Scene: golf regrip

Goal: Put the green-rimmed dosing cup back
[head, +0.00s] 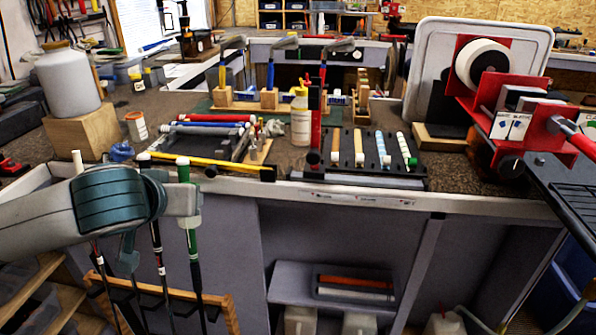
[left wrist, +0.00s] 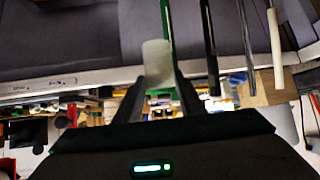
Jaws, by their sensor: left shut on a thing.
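My left gripper (head: 188,203) reaches in from the left in the head view, in front of the bench's front edge. It is shut on a whitish, translucent cup (left wrist: 156,62), which sits between the two fingers in the left wrist view. In the head view a small pale part of the cup (head: 189,222) shows just below the fingers, in front of a green golf grip (head: 193,243). My right gripper is in neither view.
Several upright clubs stand in a wooden rack (head: 228,300) close to my left gripper. On the bench are a white jug on a wooden block (head: 85,137), a pale bottle (head: 300,118), a black tray of grips (head: 345,172) and a red tape holder (head: 550,125).

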